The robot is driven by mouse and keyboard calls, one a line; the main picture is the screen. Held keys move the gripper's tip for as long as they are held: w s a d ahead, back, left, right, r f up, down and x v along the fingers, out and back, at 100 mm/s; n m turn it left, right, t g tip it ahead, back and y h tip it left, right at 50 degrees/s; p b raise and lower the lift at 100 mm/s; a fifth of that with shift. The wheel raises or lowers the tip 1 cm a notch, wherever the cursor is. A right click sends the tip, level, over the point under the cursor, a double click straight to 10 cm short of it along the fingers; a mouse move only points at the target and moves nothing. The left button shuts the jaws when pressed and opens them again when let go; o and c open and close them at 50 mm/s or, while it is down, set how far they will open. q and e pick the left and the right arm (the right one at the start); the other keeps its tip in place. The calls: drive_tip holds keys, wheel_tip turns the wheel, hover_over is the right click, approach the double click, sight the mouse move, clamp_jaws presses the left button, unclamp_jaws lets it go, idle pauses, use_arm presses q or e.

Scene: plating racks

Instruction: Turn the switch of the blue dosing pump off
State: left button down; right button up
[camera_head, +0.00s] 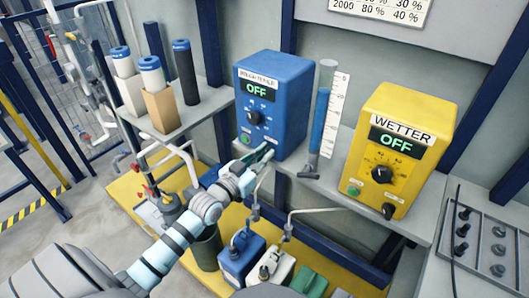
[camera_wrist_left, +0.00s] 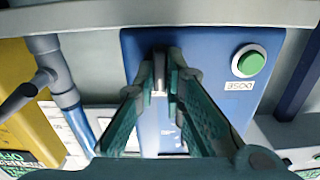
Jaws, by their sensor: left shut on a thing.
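The blue dosing pump (camera_head: 283,88) is a blue box on the wall shelf. Its display (camera_head: 257,89) reads OFF in green, with a black dial (camera_head: 254,117) below and a green button (camera_head: 245,138) at the lower left. In the left wrist view, the pump's face (camera_wrist_left: 215,100) is upside down, with the green button (camera_wrist_left: 251,62) at the upper right. My left gripper (camera_head: 267,151) is at the pump's lower front corner. Its fingers (camera_wrist_left: 160,88) are closed around a small dark and metallic switch (camera_wrist_left: 159,62), mostly hidden between them. My right gripper is out of view.
A yellow box (camera_head: 430,120) labelled WETTER, also showing OFF, stands to the right. A clear-and-blue tube with a scale (camera_head: 319,120) stands between the boxes. Several bottles (camera_head: 185,72) stand on the left shelf. Canisters (camera_head: 240,260) and pipes sit below.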

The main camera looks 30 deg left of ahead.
use_arm(q)
drive_tip(key=n, duration=0.3)
drive_tip(key=shift+a+n+p, duration=0.1)
drive_tip(key=shift+n+p, duration=0.2)
drive_tip(key=shift+a+n, duration=0.1)
drive_tip(key=shift+n, duration=1.7)
drive_tip(key=shift+f, duration=0.1)
drive_tip(key=c, duration=1.7)
unclamp_jaws()
